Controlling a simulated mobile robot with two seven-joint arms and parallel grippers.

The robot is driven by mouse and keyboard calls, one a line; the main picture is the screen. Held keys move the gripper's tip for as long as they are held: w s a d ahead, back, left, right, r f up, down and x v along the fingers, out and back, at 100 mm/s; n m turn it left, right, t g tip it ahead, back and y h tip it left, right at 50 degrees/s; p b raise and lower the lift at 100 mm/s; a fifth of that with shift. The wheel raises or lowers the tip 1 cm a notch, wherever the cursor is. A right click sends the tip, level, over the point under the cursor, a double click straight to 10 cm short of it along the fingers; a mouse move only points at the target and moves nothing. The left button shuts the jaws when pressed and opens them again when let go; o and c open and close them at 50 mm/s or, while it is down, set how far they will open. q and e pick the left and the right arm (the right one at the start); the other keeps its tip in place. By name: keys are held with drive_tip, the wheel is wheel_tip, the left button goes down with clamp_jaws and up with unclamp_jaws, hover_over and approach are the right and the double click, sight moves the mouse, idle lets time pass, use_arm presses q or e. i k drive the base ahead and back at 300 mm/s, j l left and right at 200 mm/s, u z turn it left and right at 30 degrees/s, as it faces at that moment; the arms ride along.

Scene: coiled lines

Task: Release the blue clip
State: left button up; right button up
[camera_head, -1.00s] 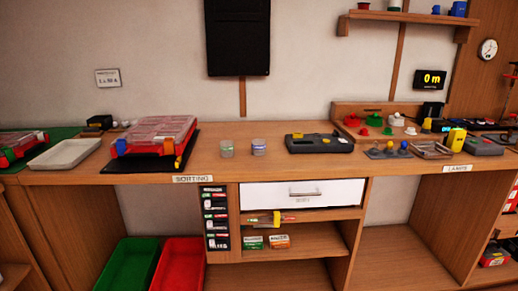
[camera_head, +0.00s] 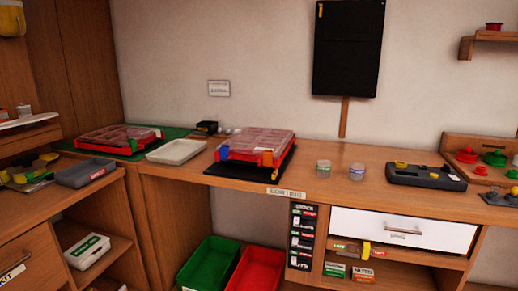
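A red organiser case (camera_head: 258,144) with a clear lid lies shut on a black mat (camera_head: 228,172) on the workbench. A small blue clip (camera_head: 224,153) shows at its front left corner, and an orange clip (camera_head: 267,158) at its front right. The blue clip is small in the view, and I cannot tell whether it is fastened. A second red case (camera_head: 117,139) lies on a green mat (camera_head: 172,132) further left. Neither of my grippers is in view.
A pale tray (camera_head: 176,151) lies between the cases. Two small jars (camera_head: 324,168) (camera_head: 356,171) and a dark grey device (camera_head: 426,176) stand to the right. A green bin (camera_head: 208,265) and a red bin (camera_head: 257,270) stand below. A wooden shelf unit (camera_head: 100,215) juts out at left.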

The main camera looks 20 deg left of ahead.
sight(224, 150)
drive_tip(key=i+j+z, duration=0.2)
drive_tip(key=j, duration=0.15)
drive_tip(key=i+j+z, duration=0.2)
drive_tip(key=j, duration=0.15)
drive_tip(key=i+j+z, duration=0.1)
drive_tip(key=j+z, duration=0.15)
drive_tip(key=i+j+z, duration=0.2)
drive_tip(key=j, duration=0.3)
drive_tip(key=j+z, duration=0.2)
drive_tip(key=j, duration=0.2)
drive_tip(key=k, duration=0.05)
